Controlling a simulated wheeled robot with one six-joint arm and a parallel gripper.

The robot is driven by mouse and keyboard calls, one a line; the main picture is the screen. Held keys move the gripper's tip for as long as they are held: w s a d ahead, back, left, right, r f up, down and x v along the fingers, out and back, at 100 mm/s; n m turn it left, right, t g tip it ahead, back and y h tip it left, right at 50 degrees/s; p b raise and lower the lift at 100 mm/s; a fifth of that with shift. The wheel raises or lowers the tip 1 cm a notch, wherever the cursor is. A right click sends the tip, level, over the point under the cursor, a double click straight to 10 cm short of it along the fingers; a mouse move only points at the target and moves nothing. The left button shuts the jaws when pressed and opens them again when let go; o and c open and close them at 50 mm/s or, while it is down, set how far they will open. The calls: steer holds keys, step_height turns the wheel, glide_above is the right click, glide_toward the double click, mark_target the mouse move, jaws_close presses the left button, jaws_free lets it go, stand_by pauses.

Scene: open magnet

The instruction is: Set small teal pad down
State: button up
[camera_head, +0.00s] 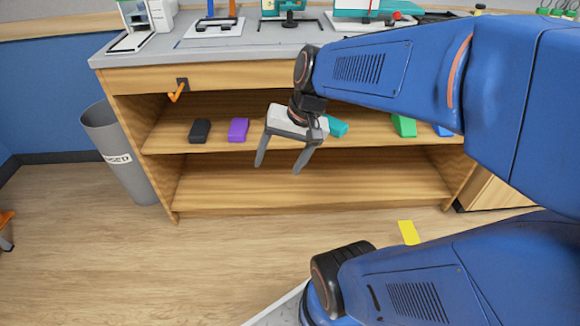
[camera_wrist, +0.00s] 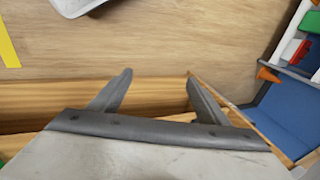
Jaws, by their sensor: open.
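The small teal pad (camera_head: 337,126) lies on the middle shelf of the wooden bench, just right of and behind my gripper in the head view. My gripper partly covers its left end. My gripper (camera_head: 278,168) is open and empty, with its two grey fingers pointing down in front of the shelves. In the wrist view the fingers of my gripper (camera_wrist: 157,82) stand apart with only floor and wood between them. The teal pad does not show in the wrist view.
On the same shelf (camera_head: 170,141) lie a black pad (camera_head: 200,131), a purple pad (camera_head: 238,130) and a green pad (camera_head: 404,126). A blue pad is partly hidden by my arm. A grey bin (camera_head: 120,150) stands left. A yellow piece (camera_head: 408,232) lies on the floor.

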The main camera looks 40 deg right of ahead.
steer(key=s+r+n+t+h, duration=0.1)
steer(key=s+r+n+h, duration=0.1)
steer(key=s+n, duration=0.4)
steer(key=shift+s+a+r+n+t+h, duration=0.15)
steer(key=shift+a+r+n+t+h, duration=0.15)
steer(key=shift+a+t+h, duration=0.1)
stand_by(1.0)
